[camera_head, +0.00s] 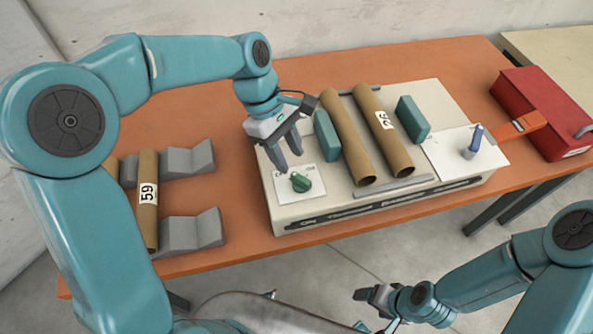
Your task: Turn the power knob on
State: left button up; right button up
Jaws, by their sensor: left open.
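The power knob (301,183) is a small green knob on a white plate (287,199) at the left front of the cream winder machine (340,207). My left gripper (290,160) points down just above and behind the knob. Its dark fingers are apart with nothing between them, and I see no clear contact with the knob. My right gripper (372,296) is low at the bottom of the view, in front of the table and away from the machine. Its fingers are too small and angled to tell their state.
Two brown cardboard tubes (348,138) lie on the machine between teal blocks (327,136). A blue lever (475,139) stands on the right plate. A red box (543,108) is at the right. A tube labelled 59 (147,218) rests on grey supports (190,232) at the left.

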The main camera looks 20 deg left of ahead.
aim_at(298, 176)
pick_arm(q)
jog(key=x, duration=0.6)
jog(key=shift+w+f, duration=0.1)
grip_shut()
